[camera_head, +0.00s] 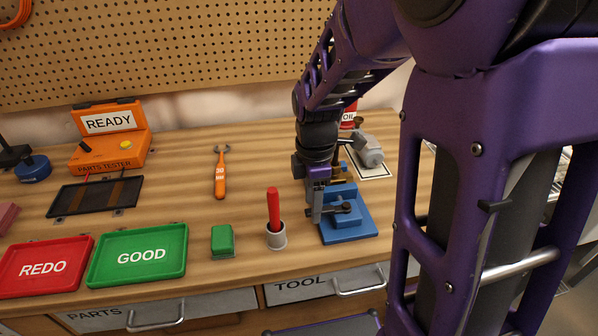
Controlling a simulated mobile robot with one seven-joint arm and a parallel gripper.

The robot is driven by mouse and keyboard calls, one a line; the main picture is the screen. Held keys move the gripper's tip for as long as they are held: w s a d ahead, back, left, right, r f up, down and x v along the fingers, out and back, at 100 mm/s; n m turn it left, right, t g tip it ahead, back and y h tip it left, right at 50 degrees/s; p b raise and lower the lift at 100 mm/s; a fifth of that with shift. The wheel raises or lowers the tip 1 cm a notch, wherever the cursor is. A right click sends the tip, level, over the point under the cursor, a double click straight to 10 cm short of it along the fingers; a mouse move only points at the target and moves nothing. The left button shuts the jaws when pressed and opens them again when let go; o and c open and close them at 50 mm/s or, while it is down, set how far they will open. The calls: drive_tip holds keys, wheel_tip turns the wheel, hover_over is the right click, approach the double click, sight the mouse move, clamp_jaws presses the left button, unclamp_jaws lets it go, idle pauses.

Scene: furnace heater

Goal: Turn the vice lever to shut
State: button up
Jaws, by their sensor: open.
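The blue vice (350,228) stands on the wooden bench, right of the middle of the picture. Its small dark lever (341,208) shows at the front of the vice, partly hidden by my gripper. My gripper (316,218) points down over the left part of the vice, right beside the lever. Its jaws are open, and I see nothing held between them. I cannot tell whether a finger touches the lever.
A red-handled tool in a white cup (276,238) stands close to the left of my gripper. A grey motor-like part (370,155) lies behind the vice.

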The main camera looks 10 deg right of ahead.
drive_tip(key=shift+f, duration=0.25)
clamp_jaws()
drive_tip(key=shift+r, duration=0.1)
idle(1.2)
